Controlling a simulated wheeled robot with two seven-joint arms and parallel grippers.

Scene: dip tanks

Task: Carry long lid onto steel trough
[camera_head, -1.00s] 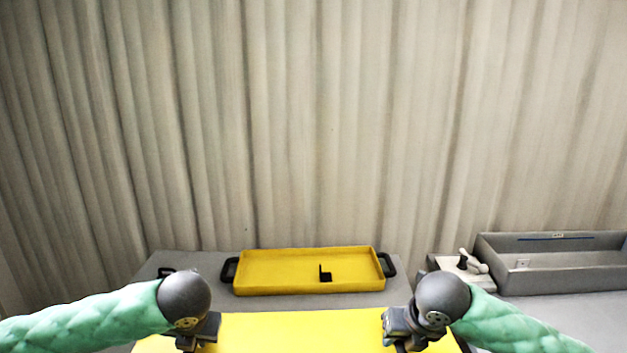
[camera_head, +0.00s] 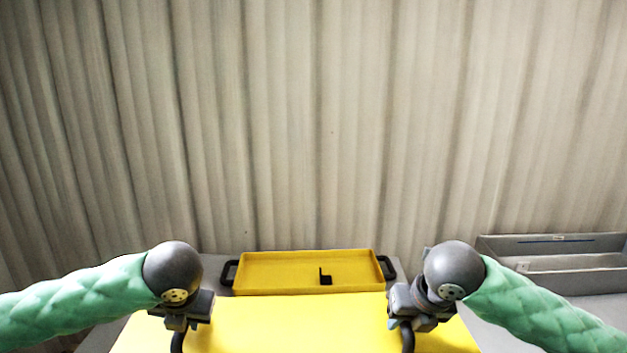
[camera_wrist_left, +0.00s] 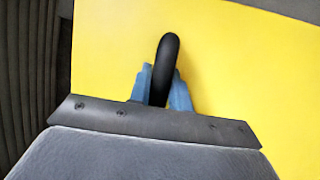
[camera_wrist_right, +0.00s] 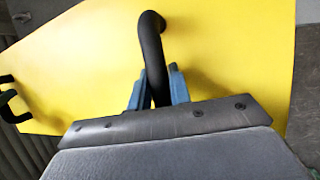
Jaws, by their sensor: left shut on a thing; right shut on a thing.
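The long lid (camera_head: 290,325) is a flat yellow panel with black bar handles, at the bottom middle of the head view. My left gripper (camera_head: 182,324) is shut on its left handle (camera_wrist_left: 168,55). My right gripper (camera_head: 408,319) is shut on its right handle (camera_wrist_right: 151,38). The blue fingertips straddle each handle in the wrist views. The lid's near edge is cut off by the head view. The steel trough (camera_head: 560,282), a long grey open box, stands at the far right, to the right of the lid and my right gripper.
A shallow yellow tray (camera_head: 290,289) with black side handles stands just behind the lid, with a small black bracket (camera_head: 325,277) in it. A grey surface (camera_head: 520,308) shows at right. A pleated curtain (camera_head: 320,120) hangs behind.

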